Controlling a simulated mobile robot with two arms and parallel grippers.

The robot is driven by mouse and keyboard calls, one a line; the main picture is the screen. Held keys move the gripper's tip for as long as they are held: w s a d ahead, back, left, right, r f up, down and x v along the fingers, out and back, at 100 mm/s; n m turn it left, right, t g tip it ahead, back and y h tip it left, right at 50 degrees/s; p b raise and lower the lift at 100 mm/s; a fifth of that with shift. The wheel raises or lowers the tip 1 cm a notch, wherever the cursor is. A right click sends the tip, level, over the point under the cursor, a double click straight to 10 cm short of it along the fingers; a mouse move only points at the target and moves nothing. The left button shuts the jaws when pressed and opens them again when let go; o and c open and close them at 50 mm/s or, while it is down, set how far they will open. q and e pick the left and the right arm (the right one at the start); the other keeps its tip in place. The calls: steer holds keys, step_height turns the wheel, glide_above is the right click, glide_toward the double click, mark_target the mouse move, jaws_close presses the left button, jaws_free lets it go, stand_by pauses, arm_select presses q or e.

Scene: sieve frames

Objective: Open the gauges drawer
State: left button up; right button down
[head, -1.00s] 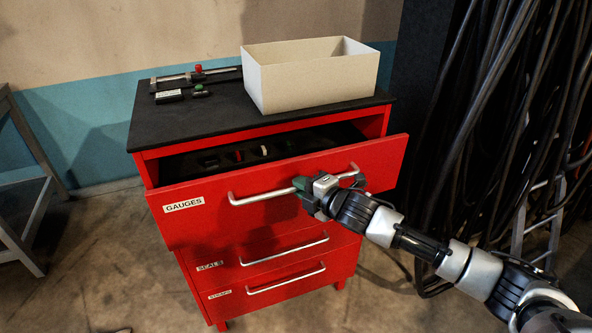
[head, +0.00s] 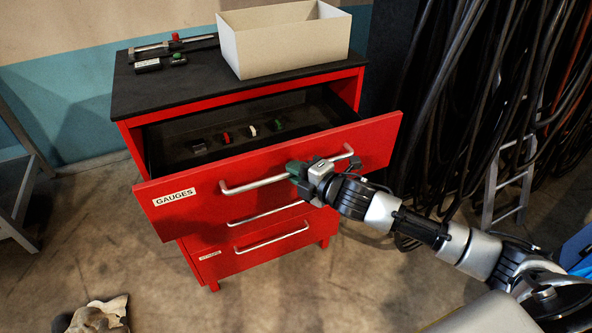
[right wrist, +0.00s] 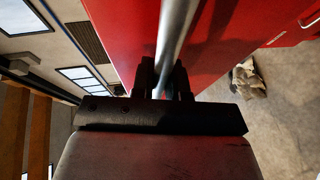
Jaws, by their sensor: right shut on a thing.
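The gauges drawer (head: 275,167) is the top drawer of a red cabinet, with a "GAUGES" label on its front. It stands well out, and its black inside shows. Several small items lie in it, among them red, white and green ones. My right gripper (head: 302,174) is shut on the drawer's silver bar handle (head: 248,184), right of the bar's middle. In the right wrist view the handle (right wrist: 176,40) runs between the two dark fingers (right wrist: 163,82). My left gripper is not in view.
An open white box (head: 285,47), a caliper (head: 175,45) and small gauges (head: 147,65) sit on the black cabinet top (head: 190,88). Lower drawers are shut. Black cables hang at right beside a ladder (head: 508,185). A crumpled cloth (head: 98,315) lies on the floor.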

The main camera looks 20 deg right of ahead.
steer(key=c, duration=1.1)
jaws_free()
steer(key=shift+c, duration=0.2)
steer(key=b+v, duration=0.2)
steer(key=v, duration=0.8)
steer(key=shift+s+d, duration=0.15)
steer(key=shift+s, duration=0.2)
steer(key=shift+r, duration=0.15)
